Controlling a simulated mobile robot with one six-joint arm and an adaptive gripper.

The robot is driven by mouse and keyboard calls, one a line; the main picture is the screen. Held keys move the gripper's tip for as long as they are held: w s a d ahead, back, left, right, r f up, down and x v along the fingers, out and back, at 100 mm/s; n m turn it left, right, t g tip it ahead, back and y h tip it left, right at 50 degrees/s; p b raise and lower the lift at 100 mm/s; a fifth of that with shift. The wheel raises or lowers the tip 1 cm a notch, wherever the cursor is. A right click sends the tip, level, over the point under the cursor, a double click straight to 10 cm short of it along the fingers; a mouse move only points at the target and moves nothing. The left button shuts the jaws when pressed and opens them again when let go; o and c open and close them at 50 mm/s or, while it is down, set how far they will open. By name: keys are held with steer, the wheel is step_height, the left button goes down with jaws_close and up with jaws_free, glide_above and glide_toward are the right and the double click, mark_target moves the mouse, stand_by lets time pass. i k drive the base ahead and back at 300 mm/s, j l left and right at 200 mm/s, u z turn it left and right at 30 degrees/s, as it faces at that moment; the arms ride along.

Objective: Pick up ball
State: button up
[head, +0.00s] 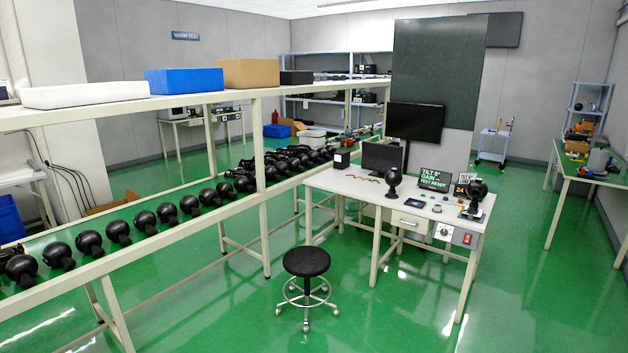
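No plain loose ball can be made out. Several black, round-headed gimbal cameras (144,221) stand in a row along the long bench (190,237) at the left, and more are crowded at its far end. On the white desk (345,184) at centre right, one black round-headed unit (393,181) stands near the middle and another (474,197) stands on a base near the right end. Small items on the desk are too small to tell apart. My gripper is not in view.
A black-topped stool (306,262) stands on the green floor before the desk. A white box (86,94), a blue box (184,81) and a brown box (248,73) sit on the upper shelf. A cluttered green-topped table (590,170) is at far right. Floor lies open at lower right.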

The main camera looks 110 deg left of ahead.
mark_target(394, 178)
steer(key=u, duration=3.2)
steer(key=k+z, duration=0.1)
steer(key=z, duration=3.6)
steer(key=j+u, duration=0.15)
steer(key=u, duration=3.55)
